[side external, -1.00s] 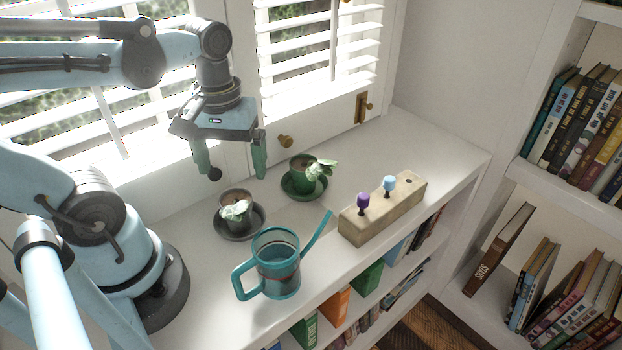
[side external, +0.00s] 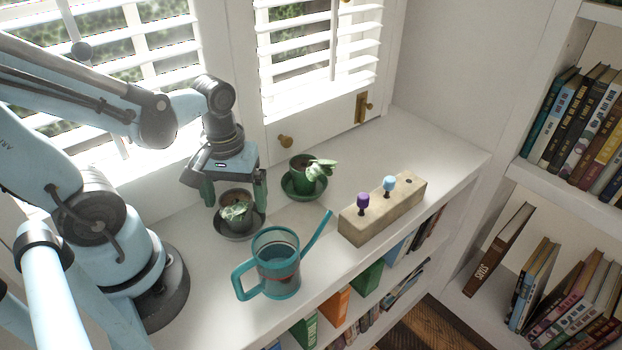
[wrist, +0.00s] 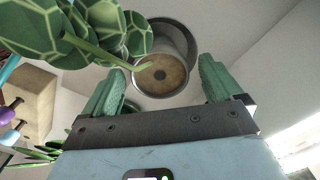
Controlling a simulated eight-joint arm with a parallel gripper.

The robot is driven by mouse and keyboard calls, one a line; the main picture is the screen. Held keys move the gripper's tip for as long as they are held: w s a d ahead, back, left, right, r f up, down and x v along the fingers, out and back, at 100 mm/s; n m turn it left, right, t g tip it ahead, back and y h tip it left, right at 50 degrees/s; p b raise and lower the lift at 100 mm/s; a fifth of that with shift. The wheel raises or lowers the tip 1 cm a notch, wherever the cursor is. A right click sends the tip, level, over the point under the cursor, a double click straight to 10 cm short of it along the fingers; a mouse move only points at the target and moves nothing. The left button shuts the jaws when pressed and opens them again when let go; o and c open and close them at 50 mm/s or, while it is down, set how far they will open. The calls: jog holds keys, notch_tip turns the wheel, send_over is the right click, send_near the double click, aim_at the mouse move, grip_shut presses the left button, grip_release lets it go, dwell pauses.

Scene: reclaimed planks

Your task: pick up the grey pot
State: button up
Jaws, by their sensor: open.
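The grey pot (side external: 241,226) stands upright on a dark grey saucer (side external: 240,237) on the white shelf top and holds a small leafy plant (side external: 237,210). My gripper (side external: 235,205) is open, pointing down over the pot, with one finger at each side of it. In the wrist view the pot's round brown soil (wrist: 160,75) shows between the open fingers (wrist: 161,67), with a gap at each side. The plant's large green leaves (wrist: 70,25) fill the upper left there and lean past the left finger. Contact with the pot is not visible.
A green pot (side external: 300,176) with a plant stands close right of my gripper. A teal watering can (side external: 277,276) stands in front, its spout rising right. A beige block (side external: 385,215) with purple and blue pegs lies farther right. The window shutters stand behind.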

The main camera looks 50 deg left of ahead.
jog(key=shift+f, duration=0.85)
jog(key=c, duration=1.4)
jog(key=shift+c, duration=0.2)
jog(key=shift+r, duration=0.15)
notch_tip(320, 180, up, 13)
jog(key=shift+f, duration=0.25)
